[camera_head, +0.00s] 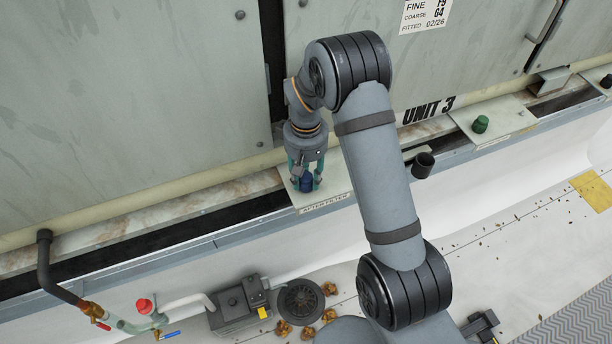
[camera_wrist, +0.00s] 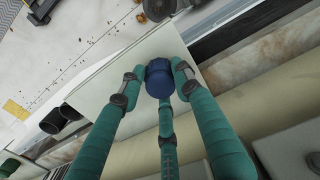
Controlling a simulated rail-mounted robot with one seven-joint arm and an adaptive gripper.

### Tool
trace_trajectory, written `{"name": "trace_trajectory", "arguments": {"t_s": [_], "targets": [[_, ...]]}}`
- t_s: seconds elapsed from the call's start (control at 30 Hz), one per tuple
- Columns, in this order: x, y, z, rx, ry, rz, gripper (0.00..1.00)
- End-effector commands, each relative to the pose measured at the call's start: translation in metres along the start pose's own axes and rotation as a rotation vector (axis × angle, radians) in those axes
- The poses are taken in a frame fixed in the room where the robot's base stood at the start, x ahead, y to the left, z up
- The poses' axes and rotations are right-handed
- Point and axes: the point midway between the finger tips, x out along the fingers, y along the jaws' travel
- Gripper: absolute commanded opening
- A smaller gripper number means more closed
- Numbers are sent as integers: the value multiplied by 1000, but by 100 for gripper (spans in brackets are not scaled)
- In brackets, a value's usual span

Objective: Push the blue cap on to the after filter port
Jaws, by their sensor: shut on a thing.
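The blue cap (camera_wrist: 159,78) is between the green fingers of my gripper (camera_wrist: 158,90) in the wrist view. In the head view the blue cap (camera_head: 306,183) sits low between the fingers of my gripper (camera_head: 304,178), right over the pale plate (camera_head: 335,188) labelled "AFTER FILTER". My gripper is shut on the cap and points down at the plate. The after filter port itself is hidden under the cap and fingers. I cannot tell whether the cap is on the port or just above it.
A green cap (camera_head: 480,124) stands on another plate to the right, near "UNIT 3". A dark pipe stub (camera_head: 423,165) sticks out between the plates. Grey cabinet panels (camera_head: 150,90) rise behind. A pipe with a red-topped valve (camera_head: 144,306), a pump box (camera_head: 240,304) and a round drain (camera_head: 301,301) are below.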

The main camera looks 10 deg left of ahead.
Motion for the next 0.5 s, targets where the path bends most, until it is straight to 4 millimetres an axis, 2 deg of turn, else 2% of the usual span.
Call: {"name": "trace_trajectory", "arguments": {"t_s": [0.27,0.3,0.4,0.5], "targets": [[7,0,0,0,0,0,13],[5,0,0,0,0,0,35],[5,0,0,0,0,0,40],[5,0,0,0,0,0,40]]}}
